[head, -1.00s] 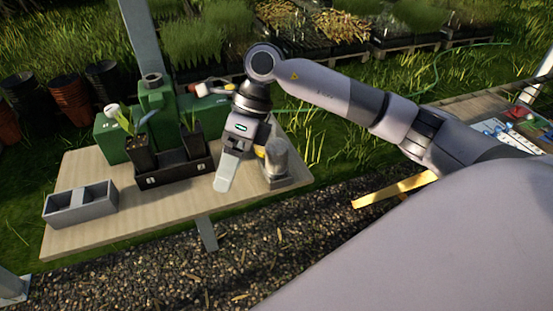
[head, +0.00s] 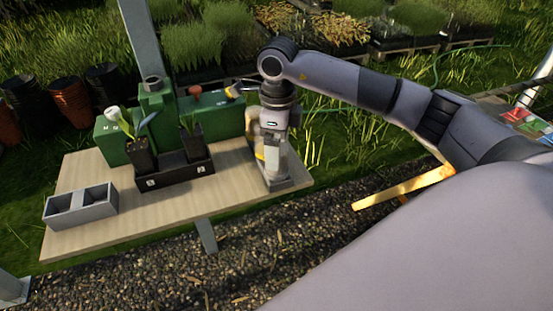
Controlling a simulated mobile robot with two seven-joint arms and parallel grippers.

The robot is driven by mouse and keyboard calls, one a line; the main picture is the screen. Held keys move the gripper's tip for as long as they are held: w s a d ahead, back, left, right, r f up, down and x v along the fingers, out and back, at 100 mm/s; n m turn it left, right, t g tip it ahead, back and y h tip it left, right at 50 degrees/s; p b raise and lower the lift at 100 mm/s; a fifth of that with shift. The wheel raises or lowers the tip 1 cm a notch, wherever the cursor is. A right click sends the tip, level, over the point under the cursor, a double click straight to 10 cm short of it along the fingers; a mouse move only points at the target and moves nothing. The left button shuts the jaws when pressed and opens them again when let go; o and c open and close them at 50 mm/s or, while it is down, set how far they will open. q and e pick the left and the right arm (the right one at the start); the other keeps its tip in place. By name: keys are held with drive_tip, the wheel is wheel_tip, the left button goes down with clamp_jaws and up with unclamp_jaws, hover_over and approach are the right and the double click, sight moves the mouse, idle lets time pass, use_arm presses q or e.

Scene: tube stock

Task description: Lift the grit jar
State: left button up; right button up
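The grit jar (head: 279,166) is a pale grey cylinder standing on a small grey tray (head: 297,184) at the right end of the wooden table. My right gripper (head: 270,158) points down over it, and its fingers overlap the jar's upper part. The gripper and wrist hide the jar's top. Whether the fingers are open or closed, or touch the jar, cannot be told. My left gripper is not in view.
A black two-cell pot holder (head: 175,177) with plants stands mid-table, left of the jar. A grey divided box (head: 80,206) sits at the left end. Green cases (head: 217,118) stand behind. The table's front middle is clear.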

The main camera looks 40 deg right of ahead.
wheel_tip(320, 180, down, 5)
drive_tip(key=shift+r, duration=0.1)
drive_tip(key=shift+c, duration=0.3)
drive_tip(key=c, duration=1.1)
drive_tip(key=shift+r, duration=0.1)
